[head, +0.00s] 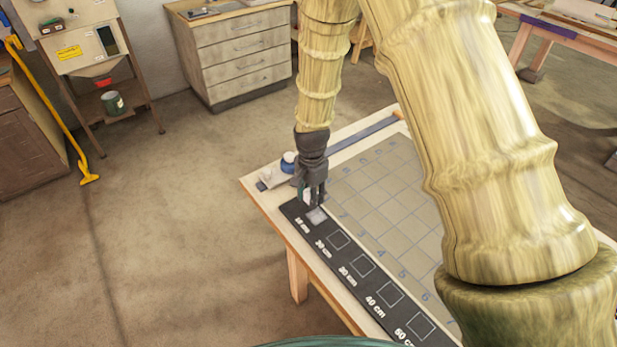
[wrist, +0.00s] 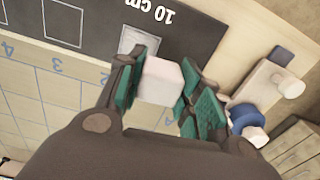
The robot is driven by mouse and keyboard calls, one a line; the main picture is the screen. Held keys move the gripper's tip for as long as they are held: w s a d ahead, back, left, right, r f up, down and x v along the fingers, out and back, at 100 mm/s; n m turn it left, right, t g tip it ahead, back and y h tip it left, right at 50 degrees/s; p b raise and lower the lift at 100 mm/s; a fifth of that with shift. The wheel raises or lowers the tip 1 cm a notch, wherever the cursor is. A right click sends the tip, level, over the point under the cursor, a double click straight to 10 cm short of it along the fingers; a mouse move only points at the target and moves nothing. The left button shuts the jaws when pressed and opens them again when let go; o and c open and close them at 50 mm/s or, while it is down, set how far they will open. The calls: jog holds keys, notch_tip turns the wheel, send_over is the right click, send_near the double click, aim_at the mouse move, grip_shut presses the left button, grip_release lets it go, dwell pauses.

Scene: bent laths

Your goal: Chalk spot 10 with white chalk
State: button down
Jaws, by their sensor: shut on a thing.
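My gripper (wrist: 160,85) is shut on a white chalk block (wrist: 161,82), held between its green-padded fingertips. In the head view my gripper (head: 312,196) points down over the near-left corner of the table, at the 10 cm end of the black strip (head: 372,284). Spot 10 (wrist: 138,39) is the square beside the "10 cm" label; it has a pale grey-white fill, also in the head view (head: 317,215). The chalk is right beside this square in the wrist view. I cannot tell whether it touches the surface.
The 20 cm square (head: 339,240) and the squares beyond it are dark with pale outlines. A numbered grid board (head: 385,190) lies beside the strip.

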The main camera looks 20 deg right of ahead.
jog(key=shift+s+r, duration=0.3)
jog(key=shift+r, duration=0.5)
jog(key=shift+r+p, duration=0.35)
jog(key=shift+p, duration=0.15)
jog(key=shift+w+r+p, duration=0.3)
jog(key=shift+r+p, duration=0.25)
jog(key=shift+s+r+p, duration=0.2)
jog(key=shift+r+p, duration=0.45)
jog(key=shift+r, duration=0.5)
jog(key=shift+w+f, duration=0.1)
jog(key=shift+a, duration=0.1)
